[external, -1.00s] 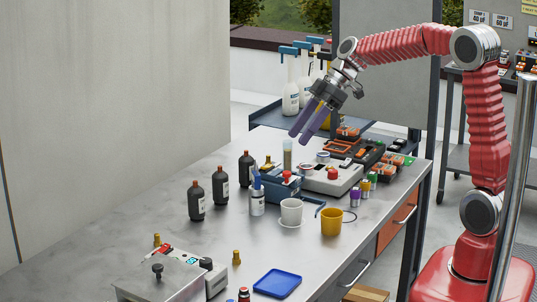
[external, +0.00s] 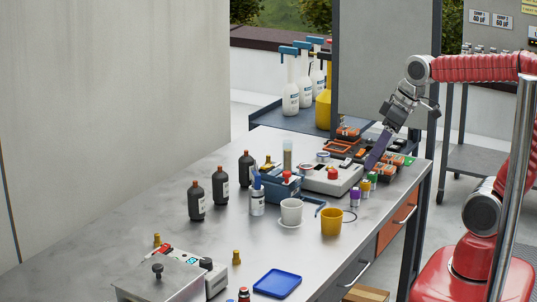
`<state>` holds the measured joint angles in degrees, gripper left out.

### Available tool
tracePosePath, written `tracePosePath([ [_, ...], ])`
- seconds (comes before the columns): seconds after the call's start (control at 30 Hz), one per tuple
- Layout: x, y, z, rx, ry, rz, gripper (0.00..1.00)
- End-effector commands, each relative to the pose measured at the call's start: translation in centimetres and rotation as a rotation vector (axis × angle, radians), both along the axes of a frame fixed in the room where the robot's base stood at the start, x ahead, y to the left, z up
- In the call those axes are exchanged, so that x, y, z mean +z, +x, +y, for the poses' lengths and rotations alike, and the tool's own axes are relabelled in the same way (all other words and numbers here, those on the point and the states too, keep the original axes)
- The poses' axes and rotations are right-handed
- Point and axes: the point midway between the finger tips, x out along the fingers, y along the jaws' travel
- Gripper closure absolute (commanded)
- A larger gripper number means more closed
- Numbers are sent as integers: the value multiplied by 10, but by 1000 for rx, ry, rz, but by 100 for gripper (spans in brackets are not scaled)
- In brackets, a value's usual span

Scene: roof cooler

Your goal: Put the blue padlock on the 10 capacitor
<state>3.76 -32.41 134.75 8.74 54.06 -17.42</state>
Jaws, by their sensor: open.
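My gripper (external: 371,166) is in the external view at the far right end of the steel workbench. Its purple fingers point down and left over the dark tray with orange parts. It is open, but the fingers overlap from this angle and I see nothing held. Whether they touch anything there I cannot tell. I cannot make out a blue padlock; it may be too small or hidden near the fingers. White signs with "uF" values (external: 480,17) are on the panel at top right. I cannot read a 10, and my arm covers part of the panel.
The bench (external: 185,245) holds dark bottles (external: 196,200), a white cup (external: 291,210), a yellow mug (external: 332,221), a grey instrument (external: 330,180), a blue case (external: 283,187) and a blue tray (external: 277,283). Small coloured cylinders (external: 355,198) stand near the gripper. The bench's left middle is clear.

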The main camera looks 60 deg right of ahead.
Motion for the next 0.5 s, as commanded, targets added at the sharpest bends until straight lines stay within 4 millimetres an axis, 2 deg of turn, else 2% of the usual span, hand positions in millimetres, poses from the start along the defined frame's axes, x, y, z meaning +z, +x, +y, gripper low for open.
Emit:
tracePosePath([
  [0.1,-7,-22,-3,-73,-13,-24,49],
  [0.2,-12,-35,-6,-129,-17,-43,49],
  [0.5,-18,-45,-10,-183,-19,-60,49],
])
